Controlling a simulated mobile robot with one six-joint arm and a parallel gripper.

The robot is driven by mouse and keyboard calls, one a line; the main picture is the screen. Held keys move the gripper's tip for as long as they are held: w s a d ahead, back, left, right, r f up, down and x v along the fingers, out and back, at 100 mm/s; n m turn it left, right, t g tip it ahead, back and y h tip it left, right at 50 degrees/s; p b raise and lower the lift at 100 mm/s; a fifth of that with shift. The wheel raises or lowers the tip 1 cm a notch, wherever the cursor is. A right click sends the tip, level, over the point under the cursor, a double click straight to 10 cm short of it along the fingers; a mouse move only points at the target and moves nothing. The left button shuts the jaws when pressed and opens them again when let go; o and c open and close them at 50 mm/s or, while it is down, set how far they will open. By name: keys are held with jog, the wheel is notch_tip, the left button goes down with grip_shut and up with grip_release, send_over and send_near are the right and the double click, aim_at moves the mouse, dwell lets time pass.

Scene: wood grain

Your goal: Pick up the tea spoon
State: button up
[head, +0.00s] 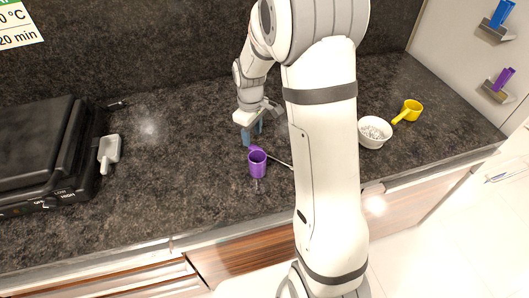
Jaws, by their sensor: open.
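My gripper (252,136) is above the dark counter, just behind a purple cup (257,165), with its blue-grey fingers pointing down. It is open, and I see nothing held between its fingers. A thin, light rod (281,161) lies on the counter just right of the purple cup, and its right end goes behind my arm. It may be the tea spoon, but its bowl is not clearly visible. The rod is to the right of and nearer than my fingers, apart from them.
A white bowl (374,143) with pale contents and a yellow scoop or cup (408,111) stand to the right. The counter between the scoop and the purple cup is clear.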

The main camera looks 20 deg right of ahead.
aim_at(252, 146)
notch_tip(252, 146, down, 4)
jog(key=shift+s+a+f+p, duration=0.1)
jog(key=shift+a+p, duration=0.05)
jog(key=shift+p, duration=0.25)
jog(key=shift+c, duration=0.3)
grip_shut()
